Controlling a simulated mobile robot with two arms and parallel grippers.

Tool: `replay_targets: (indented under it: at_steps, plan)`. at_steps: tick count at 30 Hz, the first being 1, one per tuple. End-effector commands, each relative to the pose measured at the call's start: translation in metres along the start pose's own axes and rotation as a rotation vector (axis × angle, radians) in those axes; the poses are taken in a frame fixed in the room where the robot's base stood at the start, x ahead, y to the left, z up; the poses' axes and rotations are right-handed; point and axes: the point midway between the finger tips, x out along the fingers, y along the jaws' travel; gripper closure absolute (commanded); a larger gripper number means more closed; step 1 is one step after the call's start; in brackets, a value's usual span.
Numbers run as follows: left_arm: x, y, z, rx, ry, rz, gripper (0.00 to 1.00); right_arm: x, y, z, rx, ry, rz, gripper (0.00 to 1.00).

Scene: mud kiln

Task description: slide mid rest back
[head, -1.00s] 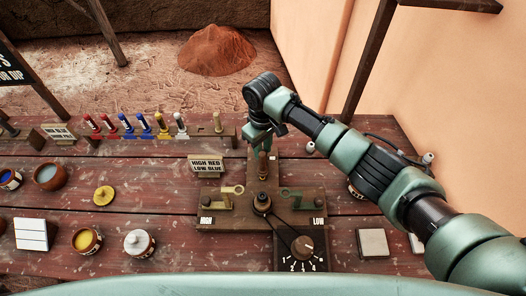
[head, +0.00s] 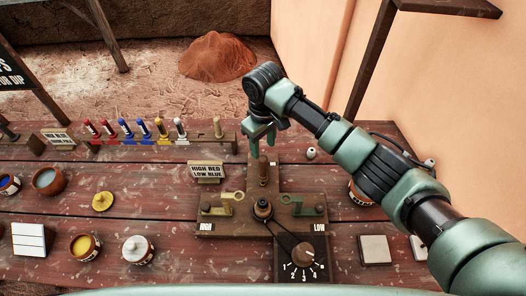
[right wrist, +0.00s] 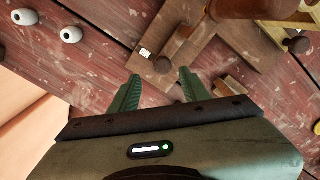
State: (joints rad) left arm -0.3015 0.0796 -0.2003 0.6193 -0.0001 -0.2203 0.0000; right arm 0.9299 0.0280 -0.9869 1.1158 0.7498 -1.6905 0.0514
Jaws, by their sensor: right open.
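A dark wooden cross-shaped fixture (head: 240,229) stands on the table, with HIGH and LOW labels on its left and right arms. A brass hooked rest (head: 237,197) sits on the left arm and a greenish one (head: 286,198) on the right. A brown upright handle (head: 263,174) stands on the back arm; whether it belongs to the mid rest I cannot tell. My right gripper (head: 262,151) is open and empty, above and just behind this handle. In the right wrist view, the open fingers (right wrist: 160,82) point at the fixture's wood. My left gripper is out of view.
A numbered dial (head: 303,254) is linked by a belt to the fixture's middle. A HIGH RED LOW BLUE sign (head: 207,172) stands at left, before a rack of coloured handles (head: 185,139). Paint pots and a pale square tile (head: 374,249) lie around.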

Motion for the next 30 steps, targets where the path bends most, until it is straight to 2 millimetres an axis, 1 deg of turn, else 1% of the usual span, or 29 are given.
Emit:
replay_targets:
  at_steps: [3,6,9,24,27,29,30]
  plan:
    - [0.006,0.0,0.0,0.0,0.001,0.0,0.36,-0.019,0.001,-0.001,0.0,0.004,0.002,0.54]
    - [0.008,0.0,-0.001,0.0,0.002,0.0,0.36,-0.031,0.001,-0.001,0.001,0.002,0.0,0.54]
    - [0.008,0.0,-0.001,0.0,0.002,-0.001,0.36,-0.038,0.001,-0.001,0.0,0.001,0.0,0.54]
    - [0.008,-0.001,-0.001,0.0,0.003,-0.001,0.36,-0.039,0.0,-0.001,0.0,0.0,-0.001,0.54]
    - [0.002,-0.001,-0.002,0.0,0.003,-0.001,0.36,-0.046,0.0,-0.001,0.0,0.0,0.0,0.54]
    - [-0.008,-0.001,-0.003,0.0,0.003,-0.001,0.36,-0.056,0.0,-0.001,0.0,0.001,0.0,0.54]
    - [-0.018,-0.001,-0.004,0.0,0.003,-0.001,0.36,-0.066,0.0,-0.001,0.0,0.001,0.0,0.54]
